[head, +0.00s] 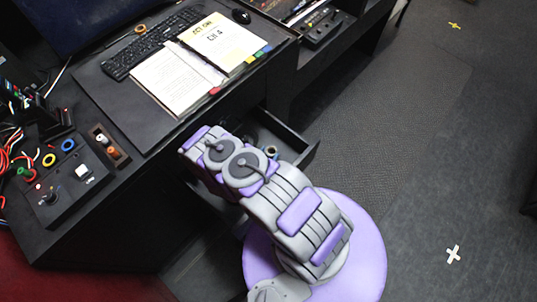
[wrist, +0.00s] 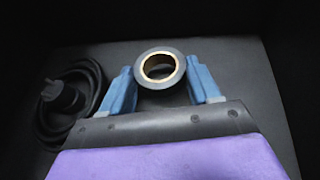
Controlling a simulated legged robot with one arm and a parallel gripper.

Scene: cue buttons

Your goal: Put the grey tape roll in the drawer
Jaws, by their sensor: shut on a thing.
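The grey tape roll (wrist: 160,68), a dark ring with a tan inner core, is between the two blue fingers of my gripper (wrist: 160,72) in the wrist view. The fingers are shut on its sides. Below and around it is a dark flat surface, and I cannot tell whether the roll touches it. The drawer (head: 303,152) is pulled out under the desk in the head view. My arm reaches over it and hides much of its inside. My gripper is hidden in the head view.
A black coiled cable with a plug (wrist: 70,97) lies left of my fingers. The desk holds a keyboard (head: 150,45), an open book (head: 185,75), a mouse (head: 241,16) and a control box (head: 65,180). A small round item (head: 271,151) shows at the drawer. Floor at right is clear.

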